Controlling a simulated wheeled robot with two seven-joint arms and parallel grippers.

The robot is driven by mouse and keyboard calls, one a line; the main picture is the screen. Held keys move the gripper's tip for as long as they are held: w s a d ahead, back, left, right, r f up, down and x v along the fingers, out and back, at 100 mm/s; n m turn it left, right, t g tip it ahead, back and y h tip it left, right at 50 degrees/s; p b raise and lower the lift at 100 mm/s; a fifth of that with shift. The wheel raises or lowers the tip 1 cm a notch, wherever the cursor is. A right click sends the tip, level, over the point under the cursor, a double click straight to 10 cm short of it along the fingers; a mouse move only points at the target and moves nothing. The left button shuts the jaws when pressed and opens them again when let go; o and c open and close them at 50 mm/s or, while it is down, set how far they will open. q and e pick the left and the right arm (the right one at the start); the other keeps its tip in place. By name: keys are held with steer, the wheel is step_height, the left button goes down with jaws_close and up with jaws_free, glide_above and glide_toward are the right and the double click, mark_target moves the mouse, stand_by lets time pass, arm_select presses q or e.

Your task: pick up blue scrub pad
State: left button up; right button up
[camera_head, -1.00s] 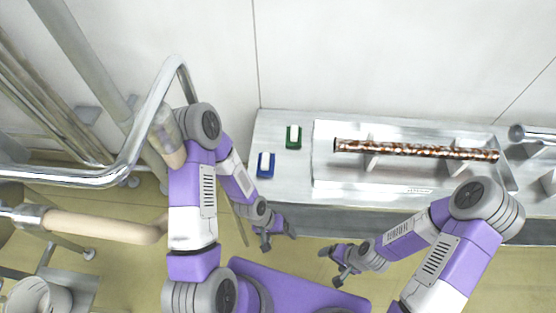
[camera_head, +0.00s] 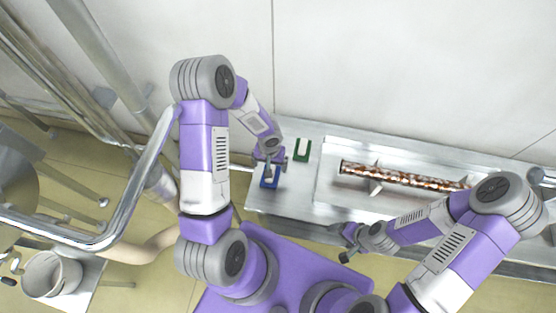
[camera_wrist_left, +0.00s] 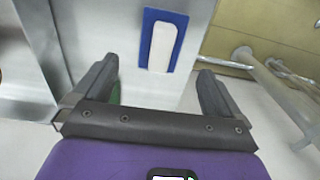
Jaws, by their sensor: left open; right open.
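The blue scrub pad (camera_head: 269,183) with a white top lies on the left end of the metal counter. In the head view my left gripper (camera_head: 270,163) is over it and covers part of it. In the left wrist view the pad (camera_wrist_left: 162,42) lies on the surface beyond the open, empty fingers of my left gripper (camera_wrist_left: 160,72), roughly midway between them across the picture. I see no contact. My right gripper (camera_head: 342,243) is open and empty at the counter's front edge.
A green pad (camera_head: 302,150) lies behind and right of the blue one; a sliver of green shows beside the left finger in the wrist view. A tray (camera_head: 325,180) with a long patterned roll (camera_head: 400,177) is to the right. A metal rail (camera_head: 133,195) stands left.

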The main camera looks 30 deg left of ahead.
mark_target(272, 183)
arm_select(q)
steer(key=shift+w+f, duration=0.45)
steer(key=shift+f, duration=0.25)
steer(key=f+b, duration=0.1)
steer(key=f, duration=0.1)
steer(key=s+f, duration=0.1)
steer(key=f, duration=0.2)
steer(key=shift+s+f+b, duration=0.15)
steer(key=shift+s+b, duration=0.05)
steer(key=shift+b, duration=0.15)
steer(key=shift+f, duration=0.4)
arm_select(e)
steer(key=shift+w+f, duration=0.15)
steer(key=shift+f, duration=0.8)
arm_select(q)
steer(key=c, duration=1.1)
